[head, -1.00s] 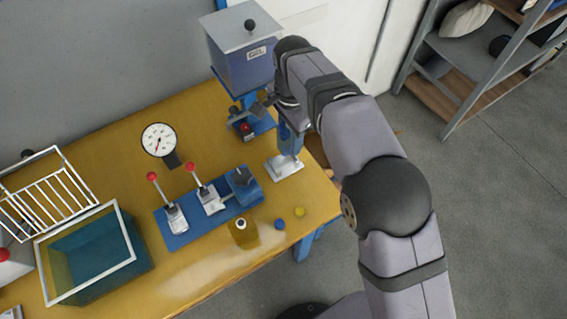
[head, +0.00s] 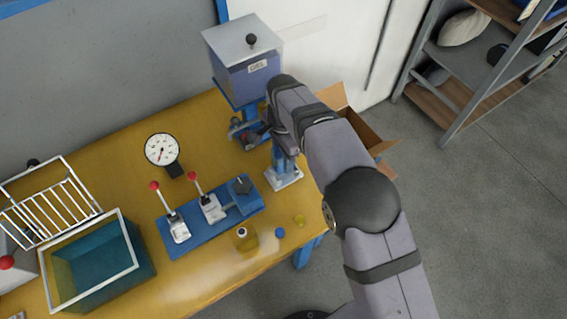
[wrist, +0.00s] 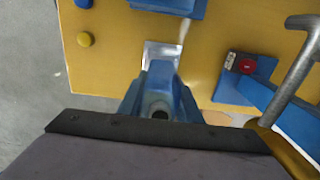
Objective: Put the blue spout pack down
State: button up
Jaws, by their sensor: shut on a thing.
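The blue spout pack (wrist: 163,76) is between the jaws of my gripper (wrist: 160,104) in the wrist view. Its round spout, with a dark opening, faces the wrist camera. The blue finger pieces stand on either side of it, and my gripper is shut on it. A bright metal plate (wrist: 162,52) lies just beyond the pack. In the head view the blue pack (head: 283,158) appears upright above this plate (head: 284,179) near the table's right end. I cannot tell if its bottom touches the plate. My arm partly hides the gripper there.
A blue hopper machine (head: 246,75) stands behind, with a red button (wrist: 248,65) and grey lever (wrist: 298,68) close by. The table's right edge is close.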

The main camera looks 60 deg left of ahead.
jog(key=shift+f+p, duration=0.6)
jog(key=shift+f, duration=1.3)
jog(key=shift+f, duration=0.1)
jog(key=shift+f, duration=0.1)
jog(key=o, duration=1)
jog(key=shift+o, duration=0.2)
notch_tip(320, 180, up, 12)
jog(key=b, duration=0.3)
jog(key=shift+r, duration=0.2)
